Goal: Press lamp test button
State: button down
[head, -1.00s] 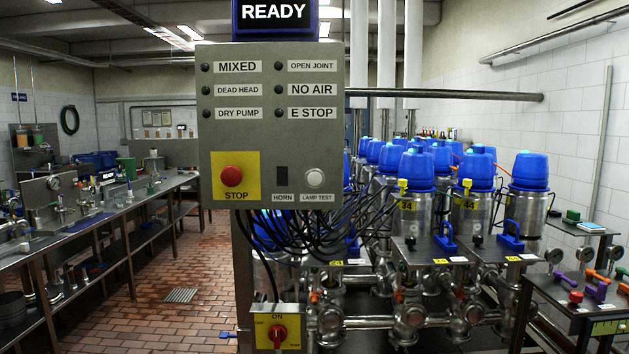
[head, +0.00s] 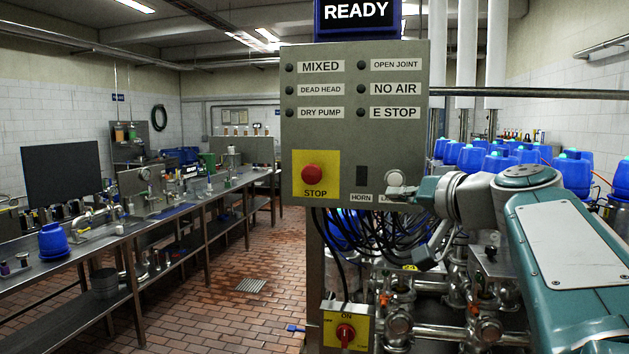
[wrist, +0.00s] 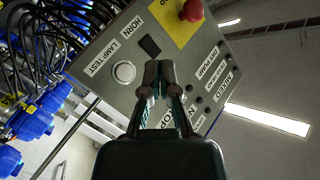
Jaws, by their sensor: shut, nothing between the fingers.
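The lamp test button (head: 394,178) is a round white button at the lower right of the grey control panel (head: 355,138). It also shows in the wrist view (wrist: 124,72), beside its LAMP TEST label (wrist: 104,59). My gripper (wrist: 159,68) is shut and empty, its fingertips pointing at the panel. In the wrist view the tips lie to the right of the button, not over it. In the head view my gripper comes in from the right just below the button and covers most of its label. The gap to the panel is hard to judge.
A red stop button (head: 313,173) on a yellow plate and a dark horn slot (head: 362,176) share the panel. Black cables (head: 385,235) hang below it. A red rotary switch (head: 345,334) sits lower down. Blue-topped vessels (head: 570,172) stand behind my arm. The left aisle is clear.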

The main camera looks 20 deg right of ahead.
aim_at(388, 180)
jog(key=shift+d+r, duration=0.1)
jog(key=shift+r, duration=0.05)
jog(key=w+d, duration=0.1)
jog(key=w, duration=0.1)
jog(key=w+d, duration=0.1)
jog(key=w, duration=0.1)
jog(key=w+d, duration=0.2)
jog(key=shift+w+d, duration=0.45)
jog(key=shift+w, duration=0.2)
dwell(1.3)
jog(key=shift+w+d, duration=0.2)
jog(key=shift+w, duration=0.1)
jog(key=shift+w+d, duration=0.25)
jog(key=shift+w, duration=0.1)
dwell(0.8)
jog(key=shift+s, duration=0.1)
jog(key=shift+s+a, duration=0.45)
jog(key=shift+s, duration=0.15)
